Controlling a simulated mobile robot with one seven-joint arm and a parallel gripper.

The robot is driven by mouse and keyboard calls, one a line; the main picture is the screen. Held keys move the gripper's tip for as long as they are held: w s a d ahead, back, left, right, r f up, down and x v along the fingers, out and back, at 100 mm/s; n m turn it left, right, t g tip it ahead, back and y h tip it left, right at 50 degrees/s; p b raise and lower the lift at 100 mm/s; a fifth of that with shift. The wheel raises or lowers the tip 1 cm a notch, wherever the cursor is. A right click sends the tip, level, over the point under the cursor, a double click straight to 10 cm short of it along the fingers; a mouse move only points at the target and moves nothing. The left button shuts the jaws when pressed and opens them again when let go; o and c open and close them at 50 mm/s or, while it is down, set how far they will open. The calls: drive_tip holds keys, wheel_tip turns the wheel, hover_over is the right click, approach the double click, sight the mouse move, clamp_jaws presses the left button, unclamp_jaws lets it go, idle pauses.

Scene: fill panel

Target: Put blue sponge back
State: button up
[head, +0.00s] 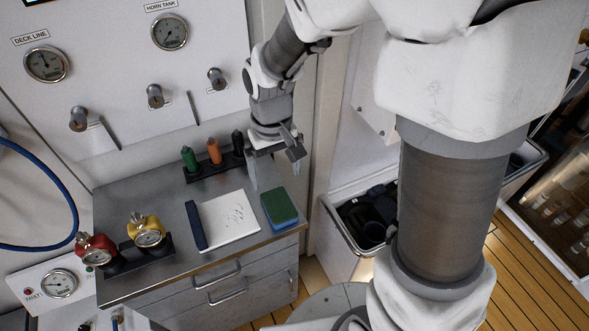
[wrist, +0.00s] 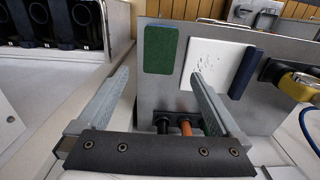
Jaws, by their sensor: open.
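The blue sponge (head: 279,206) has a green top and a blue lower layer. It lies flat on the grey counter, near its right edge. In the wrist view its green face (wrist: 160,50) shows beyond my fingers. My gripper (head: 270,168) is open and empty, pointing down near the back right of the counter, behind the sponge and apart from it. In the wrist view, both fingers of my gripper (wrist: 161,75) stand wide apart with nothing between them.
A white pad (head: 229,220) with dark specks and a dark blue bar (head: 196,226) lie left of the sponge. Green, orange and black-handled items (head: 213,152) stand in a rack behind. Red and yellow gauges (head: 147,230) stand front left. A bin (head: 365,218) is right of the counter.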

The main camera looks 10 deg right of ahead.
drive_tip(key=s+d+r+m+t, duration=0.1)
drive_tip(key=s+d+r+t, duration=0.1)
drive_tip(key=s+d+r, duration=0.3)
drive_tip(key=s+d+r+m+t, duration=0.2)
drive_tip(key=s+d+r, duration=0.3)
drive_tip(key=r, duration=0.7)
drive_tip(key=shift+s+d+t, duration=0.3)
drive_tip(key=shift+s+t, duration=0.5)
drive_tip(key=shift+s, duration=0.3)
idle(0.4)
